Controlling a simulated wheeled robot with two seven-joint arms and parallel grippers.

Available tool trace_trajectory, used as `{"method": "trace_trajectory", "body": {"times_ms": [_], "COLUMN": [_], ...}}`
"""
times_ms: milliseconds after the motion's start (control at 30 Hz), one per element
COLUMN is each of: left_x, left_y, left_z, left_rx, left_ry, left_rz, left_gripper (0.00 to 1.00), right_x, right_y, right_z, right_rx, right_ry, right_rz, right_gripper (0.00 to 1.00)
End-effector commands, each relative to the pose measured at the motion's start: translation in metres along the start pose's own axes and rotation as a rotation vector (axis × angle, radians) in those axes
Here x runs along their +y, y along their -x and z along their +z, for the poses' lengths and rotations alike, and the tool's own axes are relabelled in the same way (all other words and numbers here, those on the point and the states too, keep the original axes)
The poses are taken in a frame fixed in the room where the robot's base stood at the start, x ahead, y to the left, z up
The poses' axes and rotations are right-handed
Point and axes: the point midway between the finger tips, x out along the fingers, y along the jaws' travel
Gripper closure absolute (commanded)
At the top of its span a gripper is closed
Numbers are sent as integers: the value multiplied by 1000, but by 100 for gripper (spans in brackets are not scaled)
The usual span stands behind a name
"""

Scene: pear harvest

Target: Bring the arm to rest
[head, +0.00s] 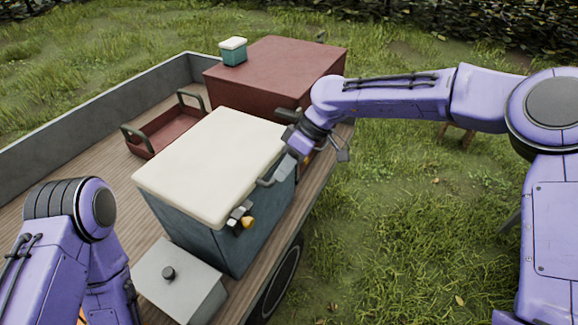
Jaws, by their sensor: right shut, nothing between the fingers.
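My right arm comes in from the right, over the grass and towards the cart. My right gripper (283,170) is at the right side of the blue-grey cooler with the cream lid (213,157), just below the lid's edge. It is shut and holds nothing. Its fingertips overlap the cooler's side handle in the picture, and I cannot tell whether they touch. My left arm shows at the lower left, folded, with its gripper out of the frame.
The wooden cart bed (100,200) also carries a large red box (285,62), a small teal box (233,52) on it, a red tray with handles (165,130) and a grey lidded box (180,280). A tap (240,218) juts from the cooler. Grass (400,220) lies open at right.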

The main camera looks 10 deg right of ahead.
Motion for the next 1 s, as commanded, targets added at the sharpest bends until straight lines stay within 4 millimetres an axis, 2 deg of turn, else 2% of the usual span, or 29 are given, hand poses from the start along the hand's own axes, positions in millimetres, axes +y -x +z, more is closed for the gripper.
{"method": "trace_trajectory", "body": {"times_ms": [100,233,633,700,767,867,900,967,1000], "left_x": [0,0,0,0,0,1,2,2,2], "left_y": [-3,-4,-3,-4,-7,-15,-18,-24,-28], "left_z": [1,1,1,1,2,6,7,10,11], "left_rx": [0,0,0,1,1,1,1,1,0], "left_ry": [0,0,0,0,0,0,1,0,0], "left_rz": [0,0,0,0,0,0,0,0,0], "left_gripper": [36,36,36,36,36,36,36,36,36], "right_x": [0,0,0,1,5,15,20,26,30], "right_y": [13,19,19,14,-3,-64,-95,-142,-170], "right_z": [0,0,1,3,10,35,52,85,109], "right_rx": [0,0,1,1,4,21,30,43,50], "right_ry": [1,-1,-3,-14,-58,-222,-315,-467,-565], "right_rz": [0,0,1,0,-1,9,21,55,86], "right_gripper": [100,100,100,100,100,100,100,100,100]}}
